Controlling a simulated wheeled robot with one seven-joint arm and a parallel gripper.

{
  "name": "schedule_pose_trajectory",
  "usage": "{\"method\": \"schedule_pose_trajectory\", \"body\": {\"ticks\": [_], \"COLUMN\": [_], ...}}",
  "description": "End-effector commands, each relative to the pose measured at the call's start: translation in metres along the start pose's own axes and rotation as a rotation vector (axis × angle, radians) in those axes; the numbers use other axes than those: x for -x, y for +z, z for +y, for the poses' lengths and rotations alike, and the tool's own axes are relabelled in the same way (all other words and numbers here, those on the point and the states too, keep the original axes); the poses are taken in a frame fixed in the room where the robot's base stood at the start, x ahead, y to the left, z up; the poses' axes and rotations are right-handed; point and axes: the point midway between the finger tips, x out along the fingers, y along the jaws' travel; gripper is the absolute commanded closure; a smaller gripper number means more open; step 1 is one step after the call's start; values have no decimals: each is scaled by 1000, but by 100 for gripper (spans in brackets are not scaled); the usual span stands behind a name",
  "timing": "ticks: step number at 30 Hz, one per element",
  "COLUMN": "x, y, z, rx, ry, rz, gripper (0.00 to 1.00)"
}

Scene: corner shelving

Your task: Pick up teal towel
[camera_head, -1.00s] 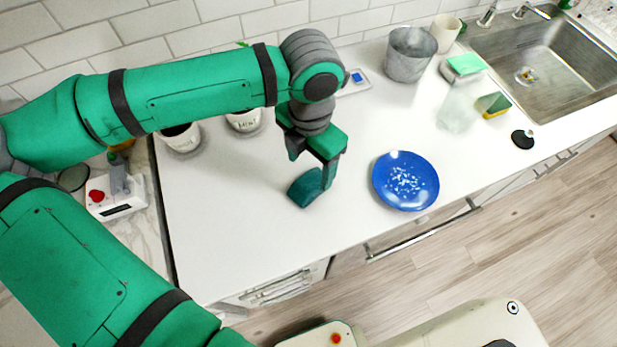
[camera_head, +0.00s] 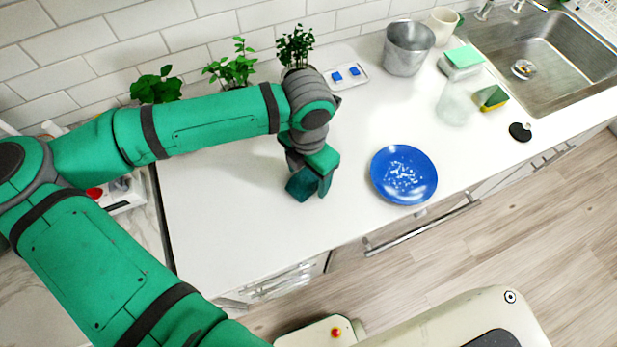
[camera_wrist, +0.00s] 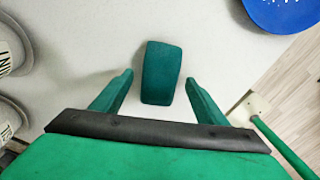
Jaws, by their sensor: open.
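The teal towel (camera_head: 302,184) is a small dark teal folded piece on the white counter, left of the blue plate. In the wrist view the towel (camera_wrist: 161,73) lies just beyond and partly between my two green fingers. My gripper (camera_wrist: 160,88) is open, with bare counter showing between the left finger and the towel.
A blue plate (camera_head: 404,175) with white bits stands to the right. Potted plants (camera_head: 232,70) line the wall behind my arm. A metal bucket (camera_head: 408,50), a sponge (camera_head: 490,98) and the sink (camera_head: 545,60) are farther right. The counter left of the towel is clear.

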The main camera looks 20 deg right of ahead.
Motion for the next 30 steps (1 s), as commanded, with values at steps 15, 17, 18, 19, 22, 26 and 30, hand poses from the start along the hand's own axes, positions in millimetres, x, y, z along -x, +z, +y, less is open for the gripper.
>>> {"method": "schedule_pose_trajectory", "body": {"ticks": [15,17,18,19,22,26,30], "x": [1,3,4,6,14,34,58], "y": [0,0,0,0,0,0,-1], "z": [0,0,1,1,1,1,-22], "rx": [0,0,0,0,1,0,-6], "ry": [1,1,2,2,2,4,4], "rz": [0,0,0,0,0,0,-1], "gripper": [80,80,80,80,80,80,80]}}
